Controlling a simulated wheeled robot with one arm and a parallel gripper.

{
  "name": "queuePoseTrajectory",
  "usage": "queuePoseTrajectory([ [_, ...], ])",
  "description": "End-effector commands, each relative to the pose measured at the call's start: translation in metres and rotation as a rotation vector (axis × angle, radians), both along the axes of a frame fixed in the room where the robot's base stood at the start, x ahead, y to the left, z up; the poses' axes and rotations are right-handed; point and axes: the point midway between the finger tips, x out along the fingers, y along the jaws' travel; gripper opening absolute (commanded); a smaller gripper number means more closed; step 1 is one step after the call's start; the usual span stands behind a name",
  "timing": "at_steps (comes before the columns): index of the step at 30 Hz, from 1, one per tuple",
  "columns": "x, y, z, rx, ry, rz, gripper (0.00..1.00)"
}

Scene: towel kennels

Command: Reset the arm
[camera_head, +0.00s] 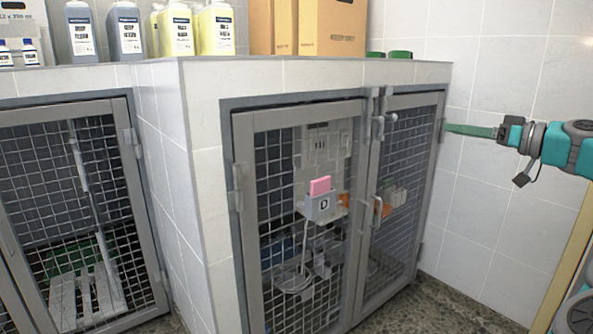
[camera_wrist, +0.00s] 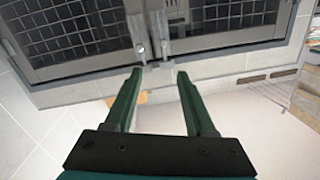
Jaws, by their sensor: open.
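My gripper (camera_head: 450,129) reaches in from the right in the head view, beside the right edge of the kennel front. In the wrist view my gripper (camera_wrist: 155,75) shows two green fingers spread apart with nothing between them. Past the fingertips in that view are the mesh doors (camera_wrist: 85,40) and a metal latch (camera_wrist: 165,48). The picture does not show the fingers touching the doors. In the head view the double kennel doors (camera_head: 300,215) look shut.
A grey holder marked D (camera_head: 322,207) with a pink item (camera_head: 320,186) shows at the left door. Bottles (camera_head: 215,30) and cardboard boxes (camera_head: 320,28) stand on the tiled top. Another mesh door (camera_head: 75,210) is at left. The tiled wall (camera_head: 500,190) is bare at right.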

Motion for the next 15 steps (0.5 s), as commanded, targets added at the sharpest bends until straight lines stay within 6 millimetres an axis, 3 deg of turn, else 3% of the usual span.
queuePoseTrajectory([
  [8, -0.011, 0.076, 0.007, 0.002, 0.125, 0.118, 0.55],
  [11, -0.022, 0.114, 0.008, -0.009, 0.193, 0.169, 0.55],
  [15, -0.049, 0.181, 0.000, -0.051, 0.334, 0.247, 0.55],
])
